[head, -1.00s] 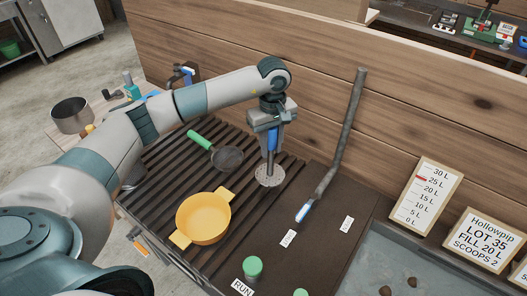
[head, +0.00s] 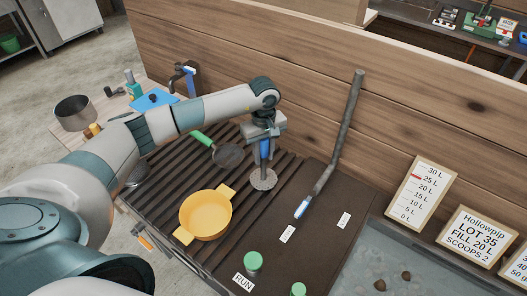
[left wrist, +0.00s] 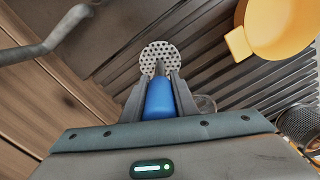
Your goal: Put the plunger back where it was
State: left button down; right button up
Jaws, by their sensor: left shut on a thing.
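The plunger has a blue handle and a round, perforated metal disc (head: 263,179) at its lower end. My left gripper (head: 265,140) is shut on the blue handle and holds the plunger about upright, disc down, over the dark slatted rack (head: 190,165). In the left wrist view the blue handle of the plunger (left wrist: 160,100) sits between the two fingers, with the disc beyond. I cannot tell whether the disc touches the slats. My right gripper is not in view.
A yellow two-handled pot (head: 206,214) and a green-handled strainer (head: 228,155) are on the rack. A bent metal rod (head: 347,118) with a blue-white end leans on the wooden wall right of the plunger.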

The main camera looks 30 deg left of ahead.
pick_arm(q)
jog(key=shift+f, duration=0.25)
jog(key=c, duration=1.4)
grip_release()
jog(key=shift+w+r+b, duration=0.1)
jog(key=shift+r+b, duration=0.4)
jog(key=shift+r, duration=0.1)
notch_tip(320, 180, up, 9)
jog(key=b, duration=0.4)
jog(key=shift+r, duration=0.2)
jog(key=shift+r+b, duration=0.4)
jog(key=shift+r, duration=0.45)
